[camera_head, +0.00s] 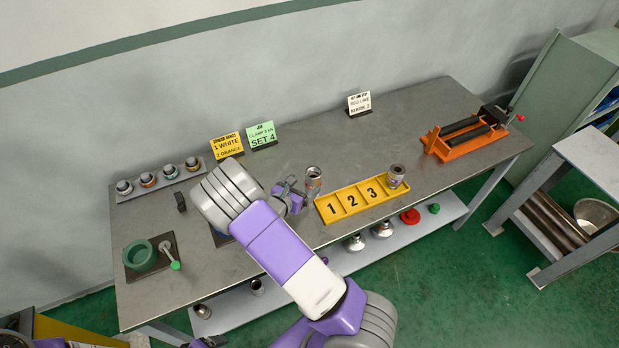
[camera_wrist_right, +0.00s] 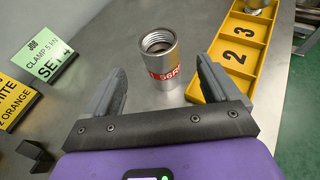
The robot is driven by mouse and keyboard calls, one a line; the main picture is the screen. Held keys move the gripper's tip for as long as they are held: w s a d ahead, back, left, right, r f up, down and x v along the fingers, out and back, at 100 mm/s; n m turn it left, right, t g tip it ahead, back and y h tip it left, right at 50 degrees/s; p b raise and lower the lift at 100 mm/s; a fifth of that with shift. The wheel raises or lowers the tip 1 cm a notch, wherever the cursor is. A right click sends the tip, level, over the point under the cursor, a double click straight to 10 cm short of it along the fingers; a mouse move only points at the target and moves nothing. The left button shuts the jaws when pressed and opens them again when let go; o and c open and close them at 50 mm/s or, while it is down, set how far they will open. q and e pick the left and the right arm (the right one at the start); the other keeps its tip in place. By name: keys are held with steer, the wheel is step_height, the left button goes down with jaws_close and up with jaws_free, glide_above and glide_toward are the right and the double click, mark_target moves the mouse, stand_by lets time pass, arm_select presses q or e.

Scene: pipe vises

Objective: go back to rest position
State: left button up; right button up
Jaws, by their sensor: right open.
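My right gripper (camera_head: 290,186) is low over the grey workbench (camera_head: 400,115), left of the yellow numbered tray (camera_head: 338,216). In the right wrist view its two grey fingers (camera_wrist_right: 160,78) are spread wide, with nothing gripped. A metal threaded pipe piece (camera_head: 313,178) with a red label stands upright on the bench. In the right wrist view this pipe piece (camera_wrist_right: 160,60) appears ahead of and between the fingers, with gaps on both sides. A second metal piece (camera_head: 397,177) stands in the tray's slot at the right end.
An orange pipe vise (camera_head: 462,142) is at the bench's right. Yellow (camera_head: 227,146), green (camera_head: 261,135) and white (camera_head: 359,102) signs stand behind. A rack of fittings (camera_head: 158,178) and a green ring (camera_head: 139,256) are at left. The middle back of the bench is clear.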

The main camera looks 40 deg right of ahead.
arm_select(q)
steer(key=shift+r, duration=0.1)
arm_select(e)
steer(key=shift+v, duration=1.15)
